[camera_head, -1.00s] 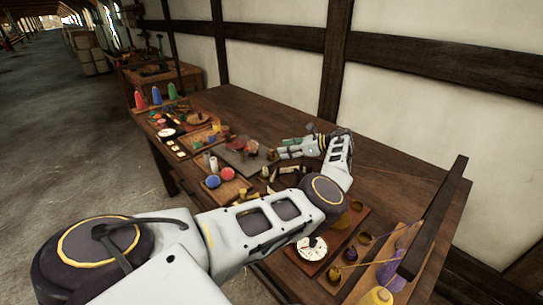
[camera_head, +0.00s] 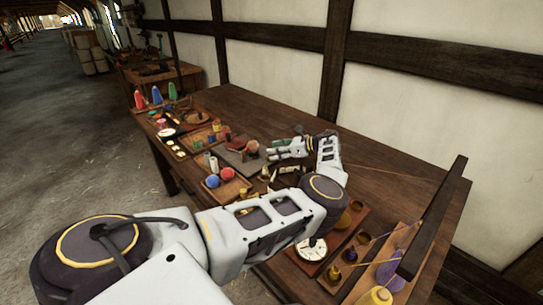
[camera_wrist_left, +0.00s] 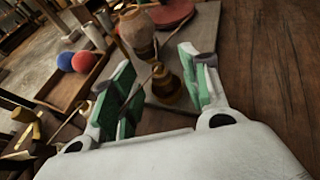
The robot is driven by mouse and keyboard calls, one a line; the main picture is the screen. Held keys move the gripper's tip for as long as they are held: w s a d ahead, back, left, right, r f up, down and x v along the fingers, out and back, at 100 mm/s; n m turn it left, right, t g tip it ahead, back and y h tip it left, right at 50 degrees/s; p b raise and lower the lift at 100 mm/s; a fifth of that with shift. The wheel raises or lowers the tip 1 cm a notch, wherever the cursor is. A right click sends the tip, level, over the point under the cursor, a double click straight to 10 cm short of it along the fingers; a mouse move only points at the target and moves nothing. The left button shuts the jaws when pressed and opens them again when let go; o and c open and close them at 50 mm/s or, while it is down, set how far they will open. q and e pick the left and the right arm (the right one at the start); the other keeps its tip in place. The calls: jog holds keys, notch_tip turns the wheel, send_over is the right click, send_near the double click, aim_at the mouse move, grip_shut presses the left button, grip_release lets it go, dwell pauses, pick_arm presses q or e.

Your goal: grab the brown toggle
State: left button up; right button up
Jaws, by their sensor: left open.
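My left gripper (camera_head: 272,149) reaches over the bench from the front, its fingers pointing left. In the left wrist view its two green-padded fingers (camera_wrist_left: 157,66) are apart. A small brown turned piece with a pale band (camera_wrist_left: 168,87) shows between them, with a thin cord or rod crossing beside it. It may be the brown toggle, but its shape does not make this certain. Whether a finger touches it cannot be told. A larger tan, rounded piece (camera_wrist_left: 138,35) stands just beyond it; it also shows in the head view (camera_head: 252,147). My right gripper is out of view.
A grey slab (camera_wrist_left: 205,25) lies under the pieces, with a dark red disc (camera_wrist_left: 172,12) on it. A wooden tray (camera_wrist_left: 50,92) with red and blue balls lies to its left. Bare bench (camera_head: 380,175) is right of my gripper; small pots (camera_head: 350,254) stand at the front right.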

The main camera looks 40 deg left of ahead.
pick_arm(q)
jog(key=shift+a+f, duration=0.15)
jog(key=shift+a, duration=0.1)
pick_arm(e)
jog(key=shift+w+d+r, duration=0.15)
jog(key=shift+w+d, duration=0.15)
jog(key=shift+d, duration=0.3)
pick_arm(q)
jog(key=shift+s, duration=0.1)
jog(key=c, duration=0.7)
jog(key=shift+c, duration=1.3)
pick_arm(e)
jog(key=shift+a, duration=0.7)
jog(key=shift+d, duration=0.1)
pick_arm(q)
jog(key=shift+r, duration=0.7)
notch_tip(320, 180, up, 17)
jog(key=p, duration=0.2)
jog(key=shift+f, duration=0.15)
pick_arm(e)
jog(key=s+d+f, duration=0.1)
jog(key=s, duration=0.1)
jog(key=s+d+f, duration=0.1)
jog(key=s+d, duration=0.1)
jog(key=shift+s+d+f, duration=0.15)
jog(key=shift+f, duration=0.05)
